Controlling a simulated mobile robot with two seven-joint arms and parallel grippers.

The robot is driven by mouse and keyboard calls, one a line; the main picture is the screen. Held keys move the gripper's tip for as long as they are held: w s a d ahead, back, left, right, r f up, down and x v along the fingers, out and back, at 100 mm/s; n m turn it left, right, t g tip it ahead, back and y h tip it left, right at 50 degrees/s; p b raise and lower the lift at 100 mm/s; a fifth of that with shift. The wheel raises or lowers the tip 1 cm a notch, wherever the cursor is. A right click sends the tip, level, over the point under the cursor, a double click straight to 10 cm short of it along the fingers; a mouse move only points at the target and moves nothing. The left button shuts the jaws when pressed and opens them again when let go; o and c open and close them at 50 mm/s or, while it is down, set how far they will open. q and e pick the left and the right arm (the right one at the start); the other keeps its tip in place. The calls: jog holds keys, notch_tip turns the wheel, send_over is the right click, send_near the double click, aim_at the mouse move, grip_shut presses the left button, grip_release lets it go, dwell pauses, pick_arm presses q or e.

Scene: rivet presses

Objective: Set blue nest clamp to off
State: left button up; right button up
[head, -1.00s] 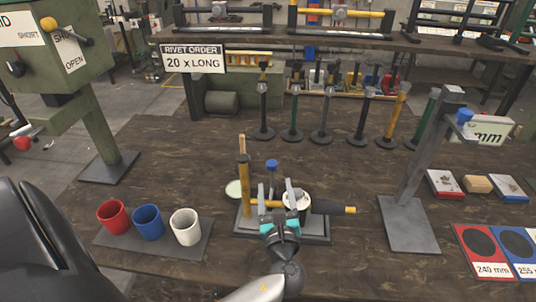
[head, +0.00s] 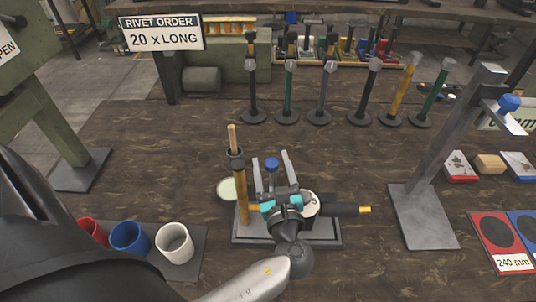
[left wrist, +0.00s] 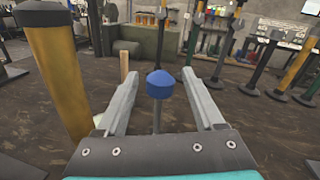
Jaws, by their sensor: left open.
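A blue knob (head: 271,164) on a thin upright stem stands at the back of the riveting fixture, whose grey base plate (head: 325,240) lies on the table. My left gripper (head: 270,157) is open over the fixture, one finger on each side of the knob. In the left wrist view the blue knob (left wrist: 160,84) and its stem stand between the two spread fingers (left wrist: 157,72), with a gap on both sides. The gripper and wrist hide the middle of the fixture. My right gripper is not in view.
A yellow post (head: 241,190) stands close left of the gripper; a dark bar (head: 340,210) with a yellow tip extends right. Red, blue and white cups (head: 174,243) stand at left. A grey stand (head: 430,180) with another blue knob (head: 508,102) is at right. Several upright tools line the back.

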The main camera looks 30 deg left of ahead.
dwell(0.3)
pick_arm(q)
grip_shut()
dwell(0.4)
dwell(0.9)
